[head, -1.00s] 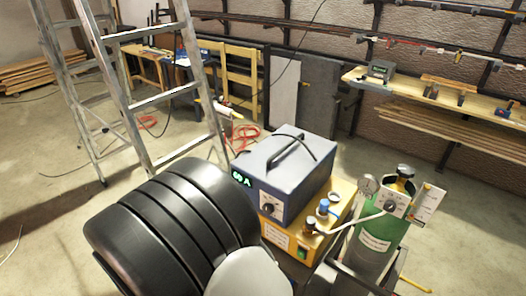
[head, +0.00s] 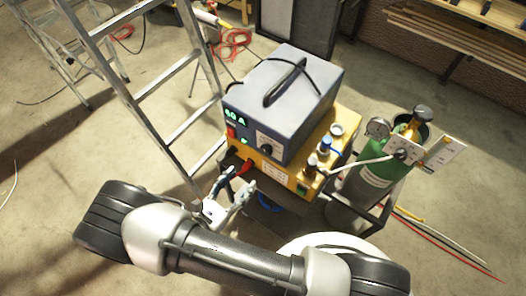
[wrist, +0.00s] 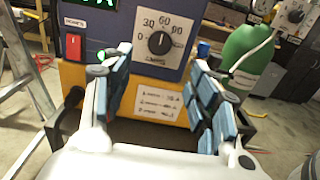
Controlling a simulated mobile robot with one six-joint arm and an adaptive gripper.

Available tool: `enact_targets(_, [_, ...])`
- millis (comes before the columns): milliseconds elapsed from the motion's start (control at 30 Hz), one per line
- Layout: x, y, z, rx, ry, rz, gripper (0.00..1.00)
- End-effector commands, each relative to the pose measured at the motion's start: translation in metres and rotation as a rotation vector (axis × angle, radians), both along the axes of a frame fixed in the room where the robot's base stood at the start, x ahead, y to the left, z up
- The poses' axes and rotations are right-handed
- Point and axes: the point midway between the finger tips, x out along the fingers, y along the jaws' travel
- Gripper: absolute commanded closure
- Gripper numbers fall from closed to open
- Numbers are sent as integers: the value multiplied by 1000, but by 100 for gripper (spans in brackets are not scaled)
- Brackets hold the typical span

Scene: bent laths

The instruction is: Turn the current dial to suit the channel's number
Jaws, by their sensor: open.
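The current dial (wrist: 161,42) is a black round knob on the front of the blue-grey power unit (head: 290,85). Its white mark points up, near 60 on a scale showing 0, 30, 60 and 90. The dial also shows in the head view (head: 264,141). The green display (head: 235,114) seems to read 60 A; the wrist view cuts it off. My gripper (wrist: 158,72) is open and empty, below and in front of the dial, not touching it. In the head view my gripper (head: 237,184) is near the unit's lower front.
A yellow unit (head: 318,150) below carries a white label (wrist: 163,104) with small lines, not readable. A red switch (wrist: 74,45) is left of the dial. A green gas cylinder (head: 378,168) stands right, a ladder (head: 150,90) left.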

Motion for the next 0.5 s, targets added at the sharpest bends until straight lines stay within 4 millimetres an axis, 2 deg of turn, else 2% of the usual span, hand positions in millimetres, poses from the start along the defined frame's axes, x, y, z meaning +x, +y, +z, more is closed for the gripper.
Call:
enact_targets(300, [56,-45,0,2,1,-7,46])
enact_targets(500, [82,-65,0,3,0,-6,46])
